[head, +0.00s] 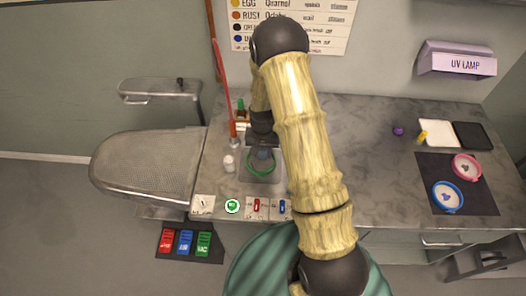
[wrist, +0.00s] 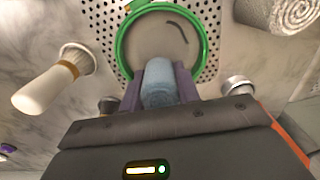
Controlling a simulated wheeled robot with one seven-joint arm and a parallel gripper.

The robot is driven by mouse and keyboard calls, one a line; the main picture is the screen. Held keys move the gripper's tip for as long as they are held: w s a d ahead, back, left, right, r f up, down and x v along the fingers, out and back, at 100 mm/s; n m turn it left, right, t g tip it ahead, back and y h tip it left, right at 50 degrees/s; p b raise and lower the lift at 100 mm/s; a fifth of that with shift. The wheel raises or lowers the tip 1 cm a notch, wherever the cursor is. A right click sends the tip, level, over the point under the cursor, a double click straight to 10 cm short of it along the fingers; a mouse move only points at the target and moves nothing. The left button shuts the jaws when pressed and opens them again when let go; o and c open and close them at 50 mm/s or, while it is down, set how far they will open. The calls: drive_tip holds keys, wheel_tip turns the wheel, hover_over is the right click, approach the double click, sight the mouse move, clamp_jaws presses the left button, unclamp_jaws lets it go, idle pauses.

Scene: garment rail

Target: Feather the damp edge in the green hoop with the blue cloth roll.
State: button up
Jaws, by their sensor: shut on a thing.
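The green hoop (head: 250,168) lies on a perforated metal plate on the counter. In the wrist view the hoop (wrist: 121,48) frames grey cloth (wrist: 155,38) with a dark curved streak (wrist: 178,29) near its upper right. My gripper (wrist: 158,88) is shut on the blue cloth roll (wrist: 160,80), with a purple-grey finger on each side. The roll's end overlaps the hoop's near rim in the wrist view. Whether it touches the cloth I cannot tell. In the head view my gripper (head: 262,143) is over the hoop, and my arm hides part of the counter.
A white-handled brush (wrist: 50,82) lies left of the hoop, and a grey towel roll (wrist: 280,12) is at upper right. A red rod (head: 222,90) stands behind. Pink (head: 466,166) and blue (head: 448,196) hoops lie on a dark mat at right. The counter's middle right is clear.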

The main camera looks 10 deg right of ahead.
sight(256, 162)
drive_tip(key=shift+w+a+f, duration=0.1)
drive_tip(key=shift+w+a, duration=0.1)
drive_tip(key=shift+a, duration=0.35)
drive_tip(key=shift+a, duration=0.1)
drive_tip(key=shift+s+a, duration=0.1)
drive_tip(key=shift+a, duration=0.1)
drive_tip(key=shift+s+a+f, duration=0.1)
drive_tip(key=shift+a, duration=0.15)
drive_tip(key=shift+s, duration=0.1)
idle(0.4)
drive_tip(key=shift+s+a+f, duration=0.1)
drive_tip(key=shift+s+a, duration=0.2)
drive_tip(key=shift+s, duration=0.05)
drive_tip(key=shift+s, duration=0.15)
